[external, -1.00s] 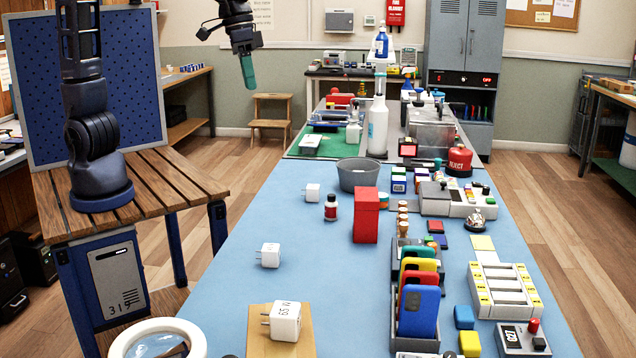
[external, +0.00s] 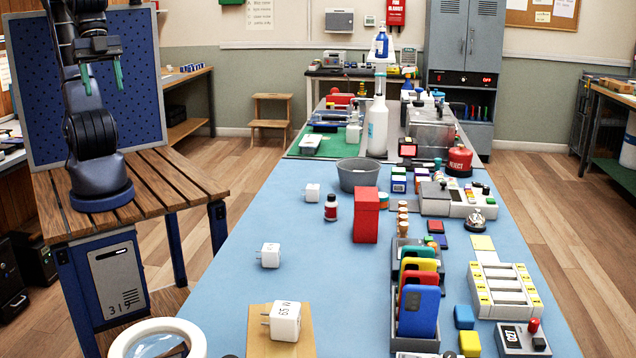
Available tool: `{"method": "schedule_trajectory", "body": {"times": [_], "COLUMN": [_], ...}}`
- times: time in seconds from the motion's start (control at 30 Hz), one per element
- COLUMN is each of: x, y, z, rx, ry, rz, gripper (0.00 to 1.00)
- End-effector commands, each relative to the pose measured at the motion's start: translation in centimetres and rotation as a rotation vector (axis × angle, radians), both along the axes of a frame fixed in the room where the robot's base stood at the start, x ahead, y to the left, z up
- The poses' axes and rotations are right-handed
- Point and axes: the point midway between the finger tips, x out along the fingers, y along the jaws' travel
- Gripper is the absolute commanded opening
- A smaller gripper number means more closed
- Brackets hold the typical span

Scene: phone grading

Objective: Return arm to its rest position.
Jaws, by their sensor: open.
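My gripper (external: 102,78) is at the upper left in the external view, close in front of my own arm's column. Its two green fingers point down and stand apart, with nothing between them. My arm is folded back above the slatted wooden stand (external: 160,190) that bears its base. The gripper is well above the stand and to the left of the blue-topped table (external: 225,290), touching neither.
The table holds white chargers (external: 285,320), a grey bowl (external: 358,175), a red box (external: 366,215), phones in a rack (external: 418,310) and a spray bottle (external: 377,125). A blue perforated panel (external: 140,90) stands behind my arm. The floor between stand and table is clear.

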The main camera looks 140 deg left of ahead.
Motion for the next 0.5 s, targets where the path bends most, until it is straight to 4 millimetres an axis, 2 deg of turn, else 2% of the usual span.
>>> {"method": "schedule_trajectory", "body": {"times": [0.17, 0.5], "x": [-1.6, -1.7], "y": [-0.9, -1.0], "z": [-0.7, -0.8], "rx": [0.018, 0.021], "ry": [-0.012, -0.013], "rz": [-0.068, -0.076], "gripper": [0.58, 0.58]}}
